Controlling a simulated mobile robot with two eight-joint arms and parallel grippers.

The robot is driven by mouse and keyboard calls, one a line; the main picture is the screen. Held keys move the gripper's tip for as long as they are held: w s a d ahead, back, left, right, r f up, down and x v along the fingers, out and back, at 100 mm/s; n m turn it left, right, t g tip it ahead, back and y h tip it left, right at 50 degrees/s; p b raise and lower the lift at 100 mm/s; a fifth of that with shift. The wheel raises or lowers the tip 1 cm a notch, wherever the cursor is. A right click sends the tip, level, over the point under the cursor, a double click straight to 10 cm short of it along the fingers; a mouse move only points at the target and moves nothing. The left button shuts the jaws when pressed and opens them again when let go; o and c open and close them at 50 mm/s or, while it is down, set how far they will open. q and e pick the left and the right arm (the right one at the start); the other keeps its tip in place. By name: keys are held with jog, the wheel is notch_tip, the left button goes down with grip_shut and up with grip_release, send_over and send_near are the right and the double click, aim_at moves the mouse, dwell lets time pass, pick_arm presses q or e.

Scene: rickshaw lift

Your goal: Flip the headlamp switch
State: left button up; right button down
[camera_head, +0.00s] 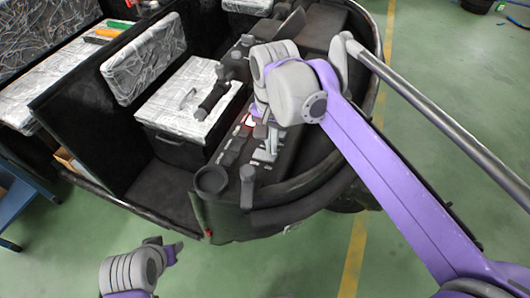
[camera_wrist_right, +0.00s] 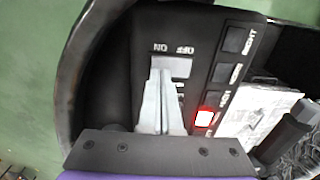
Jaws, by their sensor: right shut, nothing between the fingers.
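The dark control panel (camera_head: 236,158) of the vehicle carries the switches. In the right wrist view a light grey rectangular switch plate (camera_wrist_right: 172,67) sits under the inverted letters ON and OFF. A column of dark labelled switches (camera_wrist_right: 221,73) stands right of it, and one glows red (camera_wrist_right: 205,118). The labels are too blurred to tell which is the headlamp switch. My right gripper (camera_wrist_right: 162,80) is shut and empty, its tips over the lower edge of the grey plate; contact is unclear. It also shows over the panel in the head view (camera_head: 268,147). My left gripper (camera_head: 170,252) is low at the left, away from the panel.
A black case with a silver lid (camera_head: 182,100) stands left of the panel. A dark lever (camera_head: 222,85) rises beside it. A grey rail (camera_head: 430,110) crosses at the right. The green floor (camera_head: 300,255) in front is clear.

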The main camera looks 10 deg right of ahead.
pick_arm(q)
jog(key=shift+s+f+b, duration=0.15)
jog(key=shift+f+b, duration=0.35)
jog(key=shift+f, duration=0.1)
pick_arm(e)
jog(key=shift+f, duration=0.95)
jog(key=shift+r, duration=0.1)
jog(key=shift+r+p, duration=2.25)
jog(key=shift+r, duration=1.2)
pick_arm(q)
notch_tip(320, 180, up, 6)
jog(key=w, duration=0.2)
pick_arm(e)
jog(key=shift+w, duration=0.1)
pick_arm(q)
jog(key=shift+s+f, duration=0.1)
pick_arm(e)
jog(key=shift+f, duration=0.15)
